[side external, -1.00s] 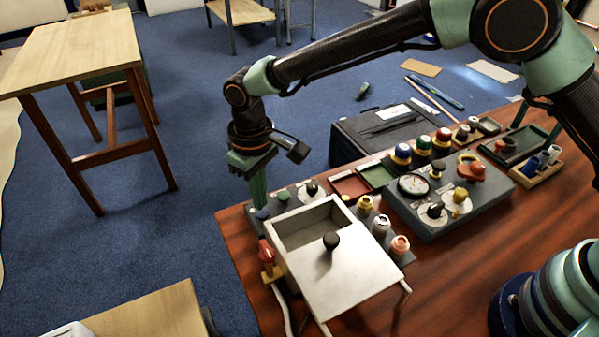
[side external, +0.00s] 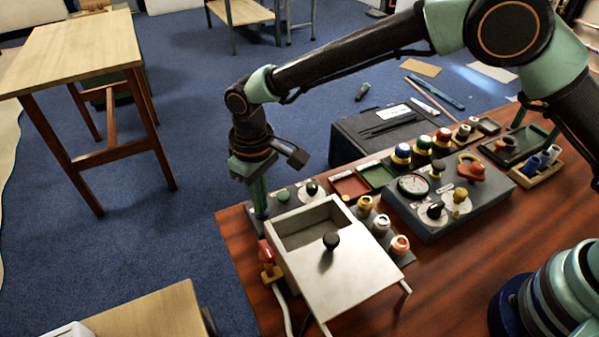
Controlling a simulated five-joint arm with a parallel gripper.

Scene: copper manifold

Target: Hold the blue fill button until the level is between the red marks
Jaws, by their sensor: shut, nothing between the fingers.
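My gripper (side external: 260,211) points straight down with its green fingers shut and empty. Its tips are at the left end of a grey button panel (side external: 297,199), where the blue button is. The fingertips now cover the button, so I cannot tell whether it is pressed in. A green button (side external: 282,195) and a black knob (side external: 312,187) sit to the right on the same panel. A pale metal tank (side external: 350,281) with an open compartment stands in front of the panel. No liquid level or red marks can be made out in this view.
A red-handled valve (side external: 266,252) is close below the gripper, beside the tank. A grey gauge box (side external: 440,223) stands further right. The wooden bench (side external: 455,281) is clear at front right.

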